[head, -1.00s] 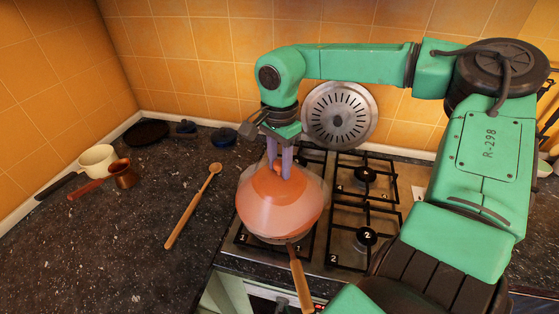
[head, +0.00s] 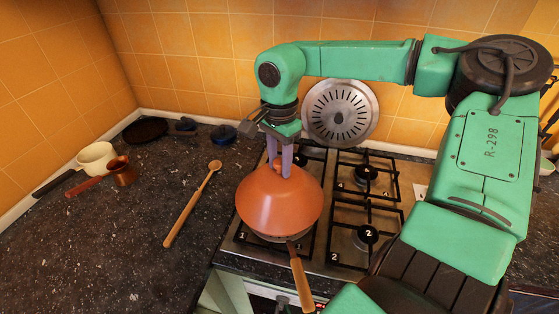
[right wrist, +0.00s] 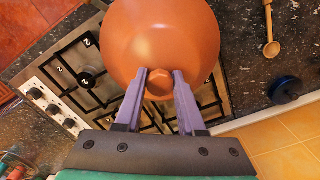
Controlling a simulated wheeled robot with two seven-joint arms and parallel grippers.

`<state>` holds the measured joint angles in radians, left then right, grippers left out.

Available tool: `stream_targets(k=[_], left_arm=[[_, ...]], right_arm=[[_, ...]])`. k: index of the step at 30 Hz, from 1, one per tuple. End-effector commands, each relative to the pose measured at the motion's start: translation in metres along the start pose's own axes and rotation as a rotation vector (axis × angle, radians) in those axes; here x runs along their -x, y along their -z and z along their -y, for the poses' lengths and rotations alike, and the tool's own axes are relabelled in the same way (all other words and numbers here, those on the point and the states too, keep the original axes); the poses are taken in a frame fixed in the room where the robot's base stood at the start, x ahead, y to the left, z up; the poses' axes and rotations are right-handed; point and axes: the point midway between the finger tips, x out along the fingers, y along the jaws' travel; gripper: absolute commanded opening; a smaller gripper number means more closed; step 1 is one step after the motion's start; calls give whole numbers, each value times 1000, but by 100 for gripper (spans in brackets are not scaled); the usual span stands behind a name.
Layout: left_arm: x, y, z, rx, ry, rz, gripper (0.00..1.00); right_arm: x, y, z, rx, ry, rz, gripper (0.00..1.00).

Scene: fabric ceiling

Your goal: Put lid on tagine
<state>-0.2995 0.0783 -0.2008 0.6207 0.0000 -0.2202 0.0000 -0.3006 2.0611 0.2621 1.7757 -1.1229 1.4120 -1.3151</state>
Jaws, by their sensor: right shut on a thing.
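The orange-brown cone-shaped tagine lid (head: 278,208) is over the front left burner of the stove. My right gripper (head: 280,172) points down from above, with its two purple fingers shut on the knob at the lid's top. The right wrist view shows the fingers (right wrist: 161,78) on either side of the knob, and the lid (right wrist: 160,35) below them. A greyish pan rim and a wooden handle (head: 301,284) show under the lid's front edge. The lid hides most of what is beneath, so I cannot tell whether it rests there. My left gripper is not in view.
The gas stove (head: 345,258) has free burners at right. A wooden spoon (head: 193,205) lies on the dark counter at left. A cream pot (head: 97,158), a copper pot (head: 122,173) and a black pan (head: 146,131) stand farther left. A round metal strainer (head: 340,112) leans at the back.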

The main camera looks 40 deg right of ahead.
Motion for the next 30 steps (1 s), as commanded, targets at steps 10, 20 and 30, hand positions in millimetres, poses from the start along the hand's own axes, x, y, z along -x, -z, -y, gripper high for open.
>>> stream_targets(k=[10, 20, 30], left_arm=[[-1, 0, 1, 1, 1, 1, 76], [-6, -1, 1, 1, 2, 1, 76], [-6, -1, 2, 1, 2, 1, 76]], right_arm=[[-1, 0, 0, 0, 2, 0, 0], [-5, 0, 0, 0, 2, 0, 0], [-5, 0, 0, 0, 2, 0, 74]])
